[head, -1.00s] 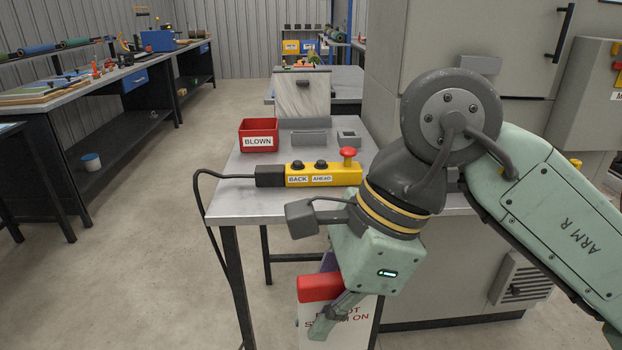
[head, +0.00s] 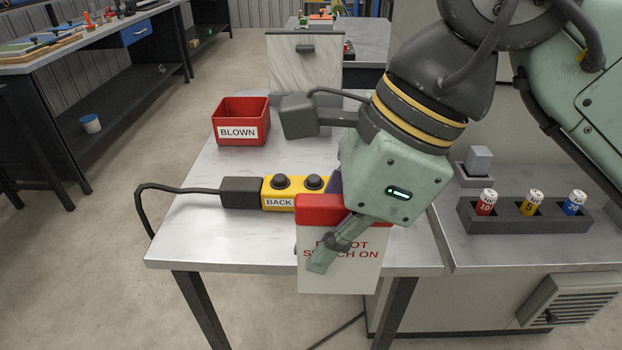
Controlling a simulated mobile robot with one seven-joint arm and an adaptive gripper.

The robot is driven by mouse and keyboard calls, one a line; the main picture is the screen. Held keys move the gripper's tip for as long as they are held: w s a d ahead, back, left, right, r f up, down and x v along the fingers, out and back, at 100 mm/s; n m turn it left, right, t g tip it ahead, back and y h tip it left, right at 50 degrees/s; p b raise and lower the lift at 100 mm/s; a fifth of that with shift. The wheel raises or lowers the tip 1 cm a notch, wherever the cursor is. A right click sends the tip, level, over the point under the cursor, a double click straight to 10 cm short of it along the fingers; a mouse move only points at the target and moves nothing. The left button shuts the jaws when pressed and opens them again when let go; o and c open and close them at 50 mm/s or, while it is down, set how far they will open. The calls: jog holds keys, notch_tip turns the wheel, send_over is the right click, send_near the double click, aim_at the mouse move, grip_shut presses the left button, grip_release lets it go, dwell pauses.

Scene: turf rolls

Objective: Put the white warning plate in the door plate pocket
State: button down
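The white warning plate (head: 345,277) has a red top band and red lettering, partly covered by a finger. It hangs upright from my gripper (head: 329,243). One grey-green finger lies across its front face; the other finger is hidden behind it. The gripper looks shut on the plate. In the picture the plate overlaps the bench's front edge and part of the yellow control box (head: 282,194). I cannot make out a door plate pocket now; the upper cabinet door is out of view or behind my arm.
A red bin marked BLOWN (head: 238,133) stands on the bench (head: 205,240). A marbled panel with a grey handle (head: 303,75) stands behind. At right, a dark rack (head: 510,220) holds red, yellow and blue fuses beside a grey block (head: 478,160). Floor at left is open.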

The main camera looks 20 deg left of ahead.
jog(key=w+a+f+p, duration=0.1)
jog(key=w, duration=0.4)
jog(key=w+a+f+p, duration=0.1)
jog(key=w+p, duration=0.1)
jog(key=w, duration=0.2)
jog(key=w+a+f+p, duration=0.2)
jog(key=w, duration=0.3)
jog(key=shift+w, duration=0.3)
jog(key=shift+a+f, duration=0.1)
jog(key=shift+f, duration=0.35)
jog(key=shift+f+b, duration=0.25)
jog(key=shift+b, duration=0.15)
jog(key=c, duration=1.8)
grip_release()
jog(key=shift+r, duration=0.1)
